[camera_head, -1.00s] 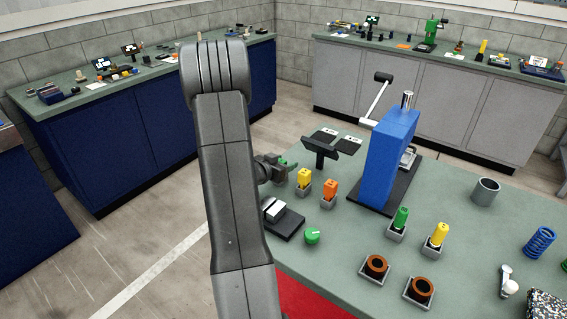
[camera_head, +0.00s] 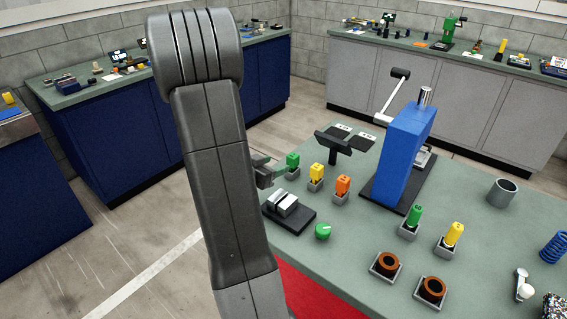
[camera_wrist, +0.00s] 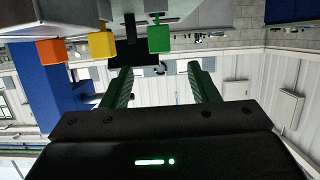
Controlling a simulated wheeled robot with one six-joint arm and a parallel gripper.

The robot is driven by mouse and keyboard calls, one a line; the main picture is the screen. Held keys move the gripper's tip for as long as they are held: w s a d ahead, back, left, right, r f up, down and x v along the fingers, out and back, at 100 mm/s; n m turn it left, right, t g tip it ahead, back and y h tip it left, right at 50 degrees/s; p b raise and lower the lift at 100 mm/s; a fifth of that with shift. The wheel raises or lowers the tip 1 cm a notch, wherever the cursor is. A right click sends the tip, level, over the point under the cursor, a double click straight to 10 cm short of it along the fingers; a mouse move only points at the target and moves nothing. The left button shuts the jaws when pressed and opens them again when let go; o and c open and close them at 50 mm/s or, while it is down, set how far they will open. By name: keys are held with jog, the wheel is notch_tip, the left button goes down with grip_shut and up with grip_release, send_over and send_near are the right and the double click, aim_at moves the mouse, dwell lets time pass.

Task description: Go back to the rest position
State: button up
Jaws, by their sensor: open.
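My gripper (camera_head: 266,172) is at the left edge of the green-topped table (camera_head: 335,262), seen beyond my large grey arm link. It is partly hidden by that link. In the wrist view my gripper (camera_wrist: 160,72) has its two dark green fingers spread apart with nothing between them. A green spool piece (camera_head: 292,160) stands in a small grey holder just right of the gripper, apart from it as far as I can tell. The green piece (camera_wrist: 160,38) also shows beyond the fingers in the wrist view.
A yellow piece (camera_head: 316,171) and an orange piece (camera_head: 343,185) stand in holders beside the green one. A blue press (camera_head: 397,150) with a lever stands behind them. A black block with grey parts (camera_head: 287,205) sits near the table edge. Bare floor (camera_head: 150,235) lies left.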

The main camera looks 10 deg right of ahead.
aim_at(291, 157)
jog(key=shift+v, duration=0.9)
jog(key=shift+d, duration=0.1)
jog(key=p+x, duration=0.1)
jog(key=x, duration=1.2)
jog(key=shift+w+d+f, duration=0.15)
jog(key=shift+w+d+p, duration=0.15)
jog(key=shift+w+p, duration=0.05)
jog(key=shift+p, duration=0.2)
jog(key=shift+s+r, duration=0.1)
jog(key=shift+r, duration=0.35)
jog(key=shift+f, duration=0.15)
